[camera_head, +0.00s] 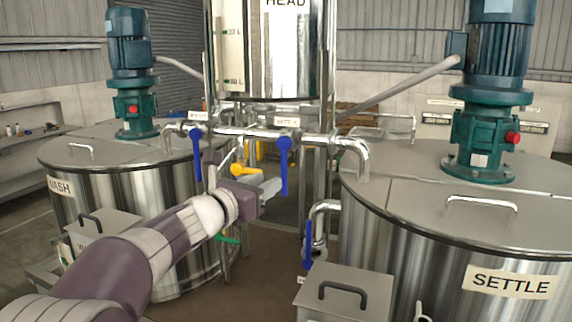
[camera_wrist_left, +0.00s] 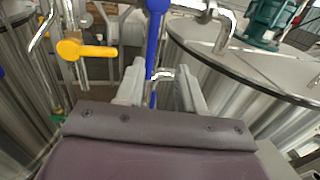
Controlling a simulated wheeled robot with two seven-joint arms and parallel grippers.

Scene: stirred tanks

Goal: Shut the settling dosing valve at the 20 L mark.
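The settling dosing valve has a blue lever (camera_head: 284,165) that hangs straight down from the horizontal pipe, under the SETTLE tag (camera_head: 287,122). My left gripper (camera_head: 270,188) is at the lever's lower part. In the left wrist view its two fingers (camera_wrist_left: 161,88) are spread apart, with the blue lever (camera_wrist_left: 156,22) showing between them; contact is not clear. The steel HEAD tank (camera_head: 290,55) stands above, with a sight gauge (camera_head: 230,50) on its left side. The gauge marks are small and I cannot read the liquid level. My right gripper is not in view.
The WASH valve's blue lever (camera_head: 197,155) hangs to the left. A yellow lever (camera_head: 245,170) sits just behind my gripper and shows in the wrist view (camera_wrist_left: 85,49). Another blue lever (camera_head: 308,243) is lower right. The WASH tank (camera_head: 120,190) and SETTLE tank (camera_head: 450,240) flank the gap.

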